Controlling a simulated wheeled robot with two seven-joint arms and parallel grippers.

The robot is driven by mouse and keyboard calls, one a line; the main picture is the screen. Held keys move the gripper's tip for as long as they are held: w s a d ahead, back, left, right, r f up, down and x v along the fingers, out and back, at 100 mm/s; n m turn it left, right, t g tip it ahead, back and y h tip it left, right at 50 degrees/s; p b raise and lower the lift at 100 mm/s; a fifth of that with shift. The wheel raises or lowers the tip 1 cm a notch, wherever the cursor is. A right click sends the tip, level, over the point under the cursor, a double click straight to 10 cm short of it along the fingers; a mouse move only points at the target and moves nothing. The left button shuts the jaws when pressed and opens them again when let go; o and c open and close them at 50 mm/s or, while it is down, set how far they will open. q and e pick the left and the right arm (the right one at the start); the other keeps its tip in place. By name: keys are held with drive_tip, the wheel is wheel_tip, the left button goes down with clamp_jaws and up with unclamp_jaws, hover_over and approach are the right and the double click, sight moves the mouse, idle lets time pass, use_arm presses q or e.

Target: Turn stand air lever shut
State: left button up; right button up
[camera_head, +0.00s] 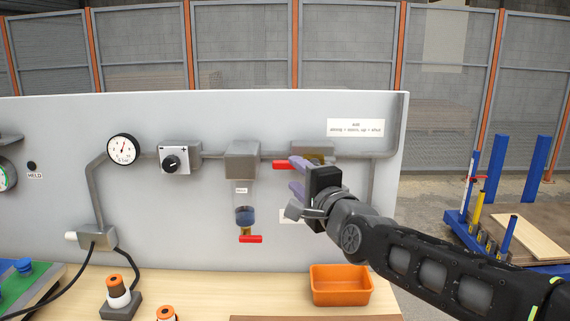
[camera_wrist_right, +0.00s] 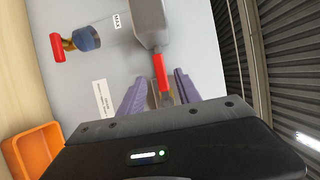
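The red air lever (camera_head: 283,165) is on the valve (camera_head: 325,147) in the pipe on the grey panel (camera_head: 215,115). It points left, along the pipe. A label (camera_head: 356,127) above seems to read along = open, up = shut. My right gripper (camera_head: 297,177) is at the lever, with its purple fingers one above the other. In the right wrist view the lever (camera_wrist_right: 160,72) shows between the two spread fingers (camera_wrist_right: 159,88), with a gap on each side. I cannot tell how deep it sits between them. The gripper partly hides the valve. My left gripper is not in view.
A filter bowl (camera_head: 245,216) with a second red lever (camera_head: 250,239) hangs left of my right gripper. A regulator knob (camera_head: 171,164) and gauge (camera_head: 123,149) are farther left. An orange bin (camera_head: 341,297) stands on the bench below my right arm.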

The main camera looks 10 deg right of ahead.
sight(287, 165)
drive_tip(key=w+p, duration=0.1)
drive_tip(key=w, duration=0.1)
drive_tip(key=w+p, duration=0.1)
drive_tip(key=w, duration=0.1)
drive_tip(key=w+a+p, duration=0.1)
drive_tip(key=w, duration=0.1)
drive_tip(key=shift+w+r+p, duration=0.1)
drive_tip(key=shift+w+p, duration=0.15)
drive_tip(key=shift+p, duration=0.1)
drive_tip(key=shift+w, duration=0.25)
drive_tip(key=shift+c, duration=0.2)
clamp_jaws()
idle(0.7)
